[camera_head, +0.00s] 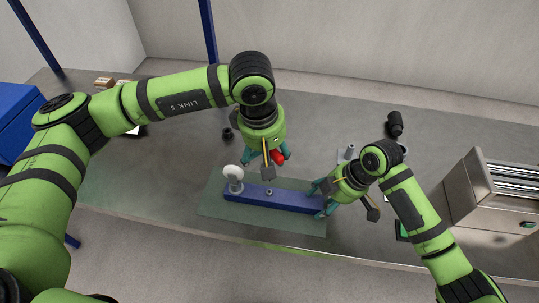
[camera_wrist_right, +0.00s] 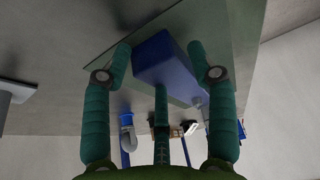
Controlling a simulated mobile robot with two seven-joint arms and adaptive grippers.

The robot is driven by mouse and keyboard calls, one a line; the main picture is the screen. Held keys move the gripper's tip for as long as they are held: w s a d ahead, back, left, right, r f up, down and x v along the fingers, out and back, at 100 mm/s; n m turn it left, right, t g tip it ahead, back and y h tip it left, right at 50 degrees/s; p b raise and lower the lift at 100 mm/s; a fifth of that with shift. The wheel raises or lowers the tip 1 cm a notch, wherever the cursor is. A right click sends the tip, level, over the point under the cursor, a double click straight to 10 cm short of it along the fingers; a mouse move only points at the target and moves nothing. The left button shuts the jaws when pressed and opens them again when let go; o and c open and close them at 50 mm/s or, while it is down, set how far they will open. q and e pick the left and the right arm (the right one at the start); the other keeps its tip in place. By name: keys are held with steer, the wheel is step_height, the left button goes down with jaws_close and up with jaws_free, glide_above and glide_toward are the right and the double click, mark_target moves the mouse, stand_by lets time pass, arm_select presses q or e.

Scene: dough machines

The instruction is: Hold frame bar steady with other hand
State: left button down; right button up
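The blue frame bar (camera_head: 290,203) lies on a green mat (camera_head: 215,207). A small nut-like part (camera_head: 269,192) sits on its middle, and a white round part (camera_head: 234,172) stands at its left end. My right gripper (camera_head: 322,197) is at the bar's right end. In the right wrist view, its spread teal fingers (camera_wrist_right: 163,75) lie either side of the blue bar's end (camera_wrist_right: 160,58), with visible gaps. My left gripper (camera_head: 262,165) points down above the bar. A red thing (camera_head: 278,157) shows at its fingers; whether it is gripped is unclear.
A steel machine (camera_head: 495,200) stands at the right of the grey table (camera_head: 150,185). A black cylindrical part (camera_head: 395,124) is behind my right arm. A small dark part (camera_head: 228,133) lies behind the mat. A blue box (camera_head: 15,120) is at the far left.

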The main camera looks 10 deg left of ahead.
steer(key=shift+f, duration=0.35)
steer(key=shift+w+r, duration=0.1)
steer(key=shift+r, duration=0.15)
steer(key=shift+r, duration=0.2)
steer(key=v, duration=1.1)
steer(key=shift+r, duration=0.15)
steer(key=shift+d, duration=0.15)
